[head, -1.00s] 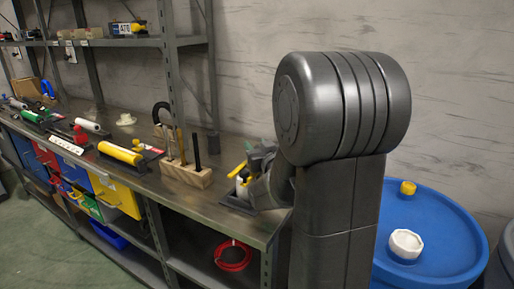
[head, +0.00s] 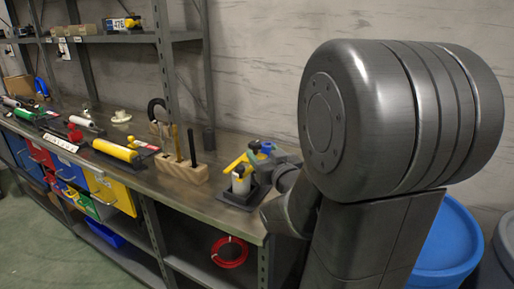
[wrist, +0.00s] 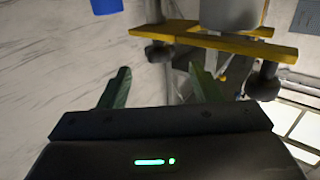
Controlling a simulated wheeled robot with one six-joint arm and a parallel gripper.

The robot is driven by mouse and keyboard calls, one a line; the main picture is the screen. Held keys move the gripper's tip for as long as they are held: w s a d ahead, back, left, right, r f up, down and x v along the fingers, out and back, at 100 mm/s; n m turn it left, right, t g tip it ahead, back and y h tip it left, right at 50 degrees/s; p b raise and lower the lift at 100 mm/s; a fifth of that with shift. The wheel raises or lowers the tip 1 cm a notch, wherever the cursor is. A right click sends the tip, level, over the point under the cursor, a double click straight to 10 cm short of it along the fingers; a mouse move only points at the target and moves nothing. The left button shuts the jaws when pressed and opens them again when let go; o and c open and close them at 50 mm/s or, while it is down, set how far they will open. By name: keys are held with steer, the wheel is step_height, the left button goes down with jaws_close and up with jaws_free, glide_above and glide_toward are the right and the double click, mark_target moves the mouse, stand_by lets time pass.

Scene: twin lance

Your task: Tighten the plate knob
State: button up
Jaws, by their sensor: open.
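A fixture with yellow plates (head: 236,163), a white cylinder (head: 241,185) and a dark base (head: 240,199) stands at the near end of the bench. In the wrist view, the yellow plates (wrist: 200,44) run across the top beside a grey cylinder (wrist: 230,15). Two dark round knobs show, one at the left plate end (wrist: 158,50) and one lower right (wrist: 263,82); I cannot tell which is the plate knob. My gripper (wrist: 160,70) is open and empty, its fingers just below the plates. In the head view, my arm partly hides the fixture.
The metal bench (head: 195,202) holds a wooden block with upright tools (head: 180,171) and a yellow cylinder (head: 116,150) farther left. A shelf post (head: 166,80) rises behind. A blue drum (head: 449,245) stands at right. A red coil (head: 229,252) lies below.

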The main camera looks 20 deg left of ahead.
mark_target(253, 142)
steer(key=v, duration=0.5)
steer(key=shift+s, duration=0.15)
steer(key=x, duration=1.3)
steer(key=shift+w+a+p, duration=0.2)
steer(key=shift+w+p, duration=0.15)
